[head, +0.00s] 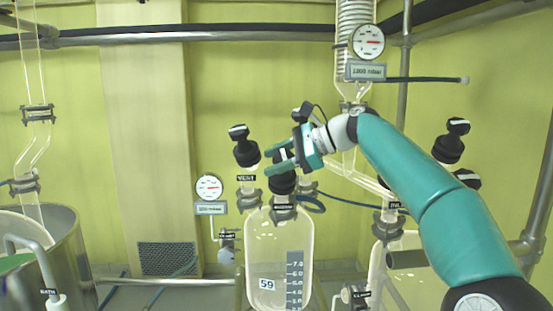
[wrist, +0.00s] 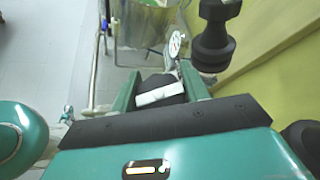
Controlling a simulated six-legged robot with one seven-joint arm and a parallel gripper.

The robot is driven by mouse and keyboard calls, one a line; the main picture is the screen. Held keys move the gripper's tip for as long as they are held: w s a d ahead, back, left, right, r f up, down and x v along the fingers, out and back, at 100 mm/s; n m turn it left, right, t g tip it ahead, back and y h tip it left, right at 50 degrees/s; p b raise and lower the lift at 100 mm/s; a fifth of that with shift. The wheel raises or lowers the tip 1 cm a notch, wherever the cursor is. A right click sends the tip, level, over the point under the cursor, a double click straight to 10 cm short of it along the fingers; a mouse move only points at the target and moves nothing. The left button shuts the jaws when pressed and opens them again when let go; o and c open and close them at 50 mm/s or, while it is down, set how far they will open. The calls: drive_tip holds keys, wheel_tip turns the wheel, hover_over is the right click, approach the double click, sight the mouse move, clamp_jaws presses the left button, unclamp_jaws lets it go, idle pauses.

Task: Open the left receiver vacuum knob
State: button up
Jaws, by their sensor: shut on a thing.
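My gripper (head: 279,161) comes in from the right, its teal fingers around a black knob (head: 283,183) on top of the left glass receiver (head: 278,250). In the wrist view this knob (wrist: 160,92), with a white stripe across its top, sits between the two green fingers of my gripper (wrist: 159,88). The gripper is shut on it. The fingers hide the knob's top in the head view. The label under it is too small to read. A second black knob (head: 244,148), over a VENT label, stands to its left on the same receiver, tilted.
A dark knob (wrist: 214,38) stands close to the right finger in the wrist view. A pressure gauge (head: 208,187) is on the left. A right receiver (head: 395,255) has black knobs (head: 449,145) above it. A steel vessel (head: 70,250) stands at the far left.

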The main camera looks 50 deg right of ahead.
drive_tip(key=shift+s+a+f+n+g+y, duration=0.1)
drive_tip(key=shift+n+g+y, duration=0.45)
drive_tip(key=shift+n+g, duration=0.4)
drive_tip(key=shift+s+a+f+n+g+y, duration=0.1)
drive_tip(key=shift+n+g+y, duration=0.45)
drive_tip(key=shift+n+g, duration=0.4)
drive_tip(key=o, duration=1)
drive_tip(key=shift+t, duration=0.3)
